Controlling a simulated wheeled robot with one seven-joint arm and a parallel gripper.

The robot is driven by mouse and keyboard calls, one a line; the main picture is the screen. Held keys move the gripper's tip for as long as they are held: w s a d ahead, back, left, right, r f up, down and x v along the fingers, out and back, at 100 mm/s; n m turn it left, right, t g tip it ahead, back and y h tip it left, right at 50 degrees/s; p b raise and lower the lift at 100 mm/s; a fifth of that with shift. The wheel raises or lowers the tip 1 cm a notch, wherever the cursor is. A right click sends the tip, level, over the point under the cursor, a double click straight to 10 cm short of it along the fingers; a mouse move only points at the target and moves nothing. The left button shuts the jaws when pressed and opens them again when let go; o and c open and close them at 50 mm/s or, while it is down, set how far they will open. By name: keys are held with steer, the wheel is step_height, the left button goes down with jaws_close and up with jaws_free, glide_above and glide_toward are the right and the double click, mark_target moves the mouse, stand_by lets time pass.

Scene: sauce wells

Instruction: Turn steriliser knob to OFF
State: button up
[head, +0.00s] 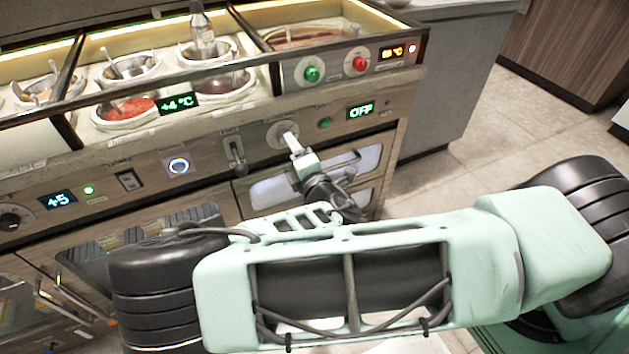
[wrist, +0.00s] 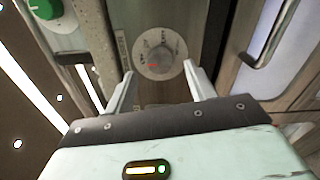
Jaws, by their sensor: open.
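A round grey knob on a pale dial plate (wrist: 159,50) is on the front panel. I take it for the steriliser knob. It carries a small red mark, and the lettering around it is too small to read. In the head view the dial (head: 279,132) is right of a lever switch, partly behind my gripper (head: 291,139). In the wrist view my gripper (wrist: 159,72) is open, with one finger on each side of the dial. The fingers look empty, and I see no contact with the knob. A green display (head: 361,111) right of the dial reads OFF.
A green button (head: 325,123) is beside the display. Green (head: 312,74) and red (head: 360,64) knobs are higher up. A lever switch (head: 236,155) is left of the dial. Door handles (wrist: 270,40) are below. Sauce wells line the top. Open floor (head: 470,150) lies right.

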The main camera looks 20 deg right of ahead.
steer(key=s, duration=1.3)
steer(key=shift+s, duration=0.4)
